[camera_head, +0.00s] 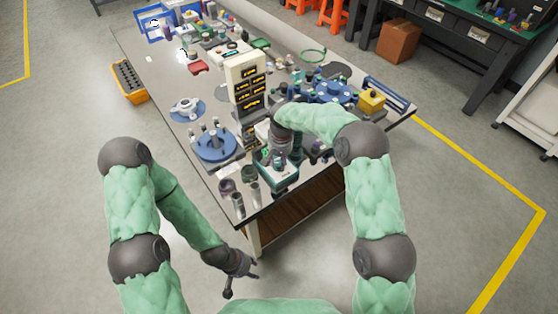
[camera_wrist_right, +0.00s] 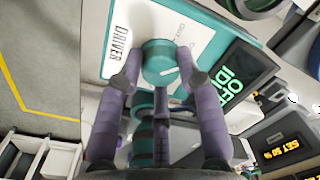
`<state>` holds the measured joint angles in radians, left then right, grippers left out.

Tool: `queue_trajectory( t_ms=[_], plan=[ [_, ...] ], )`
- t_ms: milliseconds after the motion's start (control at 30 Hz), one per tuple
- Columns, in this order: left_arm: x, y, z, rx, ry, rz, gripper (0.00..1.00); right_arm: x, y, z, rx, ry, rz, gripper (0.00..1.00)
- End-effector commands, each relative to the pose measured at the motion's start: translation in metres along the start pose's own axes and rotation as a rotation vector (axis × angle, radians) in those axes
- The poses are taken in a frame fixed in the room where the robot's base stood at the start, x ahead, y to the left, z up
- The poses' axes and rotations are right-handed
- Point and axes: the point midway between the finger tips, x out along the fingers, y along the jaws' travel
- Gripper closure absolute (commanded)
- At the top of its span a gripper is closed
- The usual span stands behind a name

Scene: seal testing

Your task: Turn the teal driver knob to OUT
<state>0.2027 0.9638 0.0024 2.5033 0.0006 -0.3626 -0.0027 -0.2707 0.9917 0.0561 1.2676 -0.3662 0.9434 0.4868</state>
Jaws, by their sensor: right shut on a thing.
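The teal driver knob (camera_wrist_right: 158,58) shows in the right wrist view on a white and teal panel labelled DRIVER (camera_wrist_right: 118,42), with a pale pointer line on its face. My right gripper (camera_wrist_right: 160,80) has its fingers on either side of the knob and is shut on it. The dark display (camera_wrist_right: 238,80) beside it shows green text, partly cut off, reading like OFF and IDLE. In the head view the driver box (camera_head: 278,178) stands near the table's front corner, its knob hidden by my right wrist. My left gripper (camera_head: 242,285) hangs open and empty below the table edge.
The table (camera_head: 150,70) is crowded. A tall white tower with yellow readouts (camera_head: 245,82) stands behind the driver box. A blue round rack (camera_head: 214,148) stands to its left, and several small cylinders (camera_head: 238,202) stand near the front edge.

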Motion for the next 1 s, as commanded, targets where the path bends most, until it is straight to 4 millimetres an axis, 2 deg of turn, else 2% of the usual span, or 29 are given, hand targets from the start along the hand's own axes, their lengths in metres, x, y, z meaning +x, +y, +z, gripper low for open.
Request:
queue_trajectory(
  t_ms=[500,800,1000],
  plan=[
    [-0.029,0.01,0.001,0.0,0.0,0.0,0.6,-0.001,0.0,0.0,-0.385,-0.019,0.0,0.97],
    [-0.036,0.013,0.001,0.0,0.0,0.0,0.6,0.0,0.0,0.0,-0.565,-0.027,0.0,0.97],
    [-0.038,0.014,0.001,0.0,0.0,0.0,0.6,0.001,0.0,0.0,-0.626,-0.031,0.0,0.97]
  ],
)
